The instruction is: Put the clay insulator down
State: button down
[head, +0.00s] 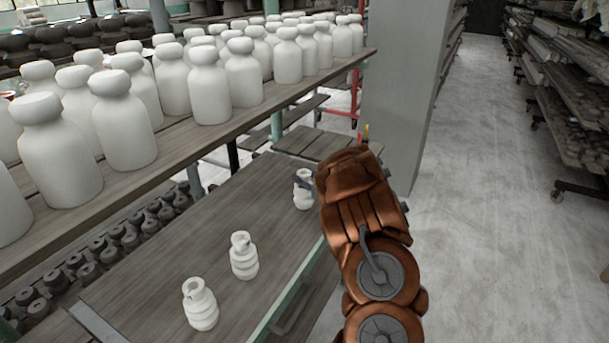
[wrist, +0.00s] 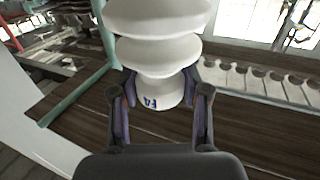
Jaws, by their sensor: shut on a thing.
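The white clay insulator (wrist: 155,50) stands between the two dark fingers of my gripper (wrist: 160,95) in the wrist view. The fingers are shut on its narrower end, which bears a blue mark. Its wide rings reach out of the top of the picture. In the head view this insulator (head: 303,195) shows just left of my copper-coloured arm, over the far part of the wooden table (head: 150,270). My arm hides most of the gripper there. I cannot tell whether its base touches the table.
Two similar white insulators stand on the table nearer to me, one in the middle (head: 243,257) and one in front (head: 200,305). A raised shelf (head: 150,185) with many white bottle-shaped pieces runs along the left. A grey pillar (head: 400,100) stands behind my arm.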

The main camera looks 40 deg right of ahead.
jog(key=shift+f, duration=0.1)
jog(key=c, duration=0.6)
grip_release()
jog(key=shift+o, duration=0.2)
jog(key=shift+r, duration=0.2)
jog(key=s+a+b, duration=0.1)
jog(key=s+b, duration=0.2)
jog(key=s, duration=0.9)
